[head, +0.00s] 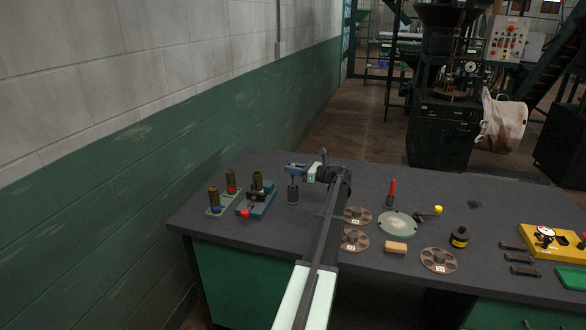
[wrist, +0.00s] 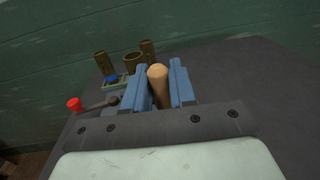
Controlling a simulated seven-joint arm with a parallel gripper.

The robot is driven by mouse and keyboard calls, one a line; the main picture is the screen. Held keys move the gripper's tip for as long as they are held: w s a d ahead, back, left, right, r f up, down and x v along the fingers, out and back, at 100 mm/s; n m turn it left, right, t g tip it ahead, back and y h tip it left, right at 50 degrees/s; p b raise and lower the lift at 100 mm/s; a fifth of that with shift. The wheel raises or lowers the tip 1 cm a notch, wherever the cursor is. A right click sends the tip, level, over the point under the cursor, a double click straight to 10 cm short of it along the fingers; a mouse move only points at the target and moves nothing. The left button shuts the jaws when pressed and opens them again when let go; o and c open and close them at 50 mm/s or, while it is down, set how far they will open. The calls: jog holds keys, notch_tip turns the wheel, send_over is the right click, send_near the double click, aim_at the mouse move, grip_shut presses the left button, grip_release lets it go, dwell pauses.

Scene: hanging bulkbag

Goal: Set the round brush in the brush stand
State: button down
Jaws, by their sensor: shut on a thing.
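My gripper (head: 294,166) has blue fingers and is shut on the round brush. In the wrist view, the brush's tan wooden handle (wrist: 158,86) stands between the two fingers (wrist: 161,88). In the head view, the brush's dark round end (head: 293,195) shows below the fingers, roughly upright; I cannot tell whether it touches the table. To the left stand a green base (head: 216,209) with brass-coloured tubes and a blue fixture (head: 257,204) with another tube and a red-knobbed lever. I cannot tell which thing is the brush stand.
A red-handled tool (head: 391,190) stands upright to the right. Brown slotted discs (head: 355,240), a pale round plate (head: 398,224), a wooden block (head: 396,248) and a dark bottle (head: 459,237) lie beyond my arm. The grey table (head: 225,250) is clear at the front left.

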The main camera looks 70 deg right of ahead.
dwell(0.4)
jog(key=c, duration=0.8)
grip_release()
jog(key=shift+c, duration=0.2)
jog(key=shift+r, duration=3.55)
